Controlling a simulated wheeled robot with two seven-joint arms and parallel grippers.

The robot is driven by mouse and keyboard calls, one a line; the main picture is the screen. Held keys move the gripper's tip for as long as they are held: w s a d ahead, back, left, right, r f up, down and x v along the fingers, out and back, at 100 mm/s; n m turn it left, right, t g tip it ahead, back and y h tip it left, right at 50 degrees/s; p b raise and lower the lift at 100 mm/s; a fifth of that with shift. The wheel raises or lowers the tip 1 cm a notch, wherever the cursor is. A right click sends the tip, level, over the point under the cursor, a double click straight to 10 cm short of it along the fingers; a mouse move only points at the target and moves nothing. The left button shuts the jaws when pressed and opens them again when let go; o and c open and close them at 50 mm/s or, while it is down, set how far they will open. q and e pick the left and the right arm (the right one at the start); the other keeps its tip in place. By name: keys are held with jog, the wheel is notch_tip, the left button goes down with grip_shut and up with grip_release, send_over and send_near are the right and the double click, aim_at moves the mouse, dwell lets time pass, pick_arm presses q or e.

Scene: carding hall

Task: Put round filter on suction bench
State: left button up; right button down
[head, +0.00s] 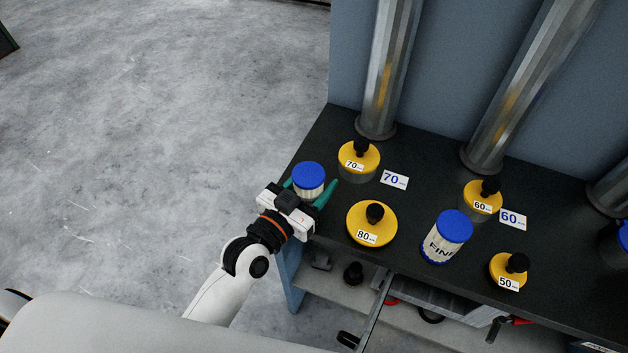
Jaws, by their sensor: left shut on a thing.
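A white round filter with a blue top (308,181) is between the green fingers of my left gripper (310,194), at the left edge of the dark suction bench (320,148). My left gripper is shut on it. The filter looks upright; I cannot tell if its base touches the bench, as the gripper hides its lower part. A second blue-topped white filter (447,237), marked with lettering that starts "FIN", stands on the bench to the right. My right gripper is not in view.
Yellow knobbed discs marked 70 (350,155), 80 (384,222), 60 (476,196) and 50 (502,270) stand on the bench. Number cards 70 (395,180) and 60 (513,219) lie there. Metal pipes (388,70) rise behind. A shelf (335,285) is below.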

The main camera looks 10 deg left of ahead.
pick_arm(q)
jog(key=o, duration=1)
jog(key=shift+f, duration=0.1)
jog(key=shift+s, duration=0.1)
jog(key=shift+b+v, duration=0.9)
jog(key=shift+v, duration=5)
